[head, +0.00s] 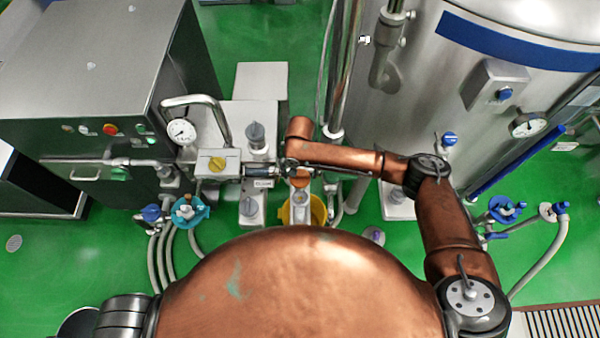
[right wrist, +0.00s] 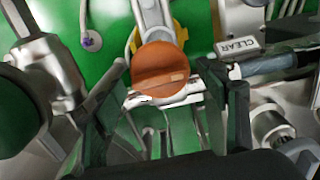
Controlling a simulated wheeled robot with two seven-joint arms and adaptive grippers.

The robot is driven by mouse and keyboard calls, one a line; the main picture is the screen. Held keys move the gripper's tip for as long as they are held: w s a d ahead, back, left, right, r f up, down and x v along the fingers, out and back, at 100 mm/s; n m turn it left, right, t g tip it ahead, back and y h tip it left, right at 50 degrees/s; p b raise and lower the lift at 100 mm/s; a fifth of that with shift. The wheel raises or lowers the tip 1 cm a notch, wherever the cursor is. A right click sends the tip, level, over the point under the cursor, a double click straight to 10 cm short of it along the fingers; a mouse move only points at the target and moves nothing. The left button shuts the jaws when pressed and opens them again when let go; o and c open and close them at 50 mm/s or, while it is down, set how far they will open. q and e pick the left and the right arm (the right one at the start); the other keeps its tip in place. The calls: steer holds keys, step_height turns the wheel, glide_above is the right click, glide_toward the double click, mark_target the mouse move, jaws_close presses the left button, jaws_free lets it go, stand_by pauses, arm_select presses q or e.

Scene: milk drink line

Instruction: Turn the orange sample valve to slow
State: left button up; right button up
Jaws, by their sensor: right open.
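The orange sample valve knob (right wrist: 160,68) is round, with a groove across its face and a pale mark near the groove's right end. In the head view the knob (head: 300,182) shows only partly, just below my right gripper (head: 296,168). In the right wrist view my right gripper (right wrist: 170,92) is open. Its dark fingers stand to the left and right, with the knob between and just beyond them. I cannot tell whether either finger touches it. A label reading CLEAR (right wrist: 238,48) is on the pipe to the knob's right. My left gripper is out of view.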

steer(key=shift+c, duration=0.2)
steer(key=c, duration=1.1)
steer(key=n+p, duration=0.2)
steer(key=p, duration=0.1)
steer(key=shift+s+r, duration=0.1)
steer(key=shift+r, duration=0.05)
steer(key=shift+n+p, duration=1)
steer(key=shift+n, duration=0.2)
steer(key=shift+n+p, duration=0.45)
steer(key=shift+n, duration=0.25)
steer(key=shift+f, duration=0.2)
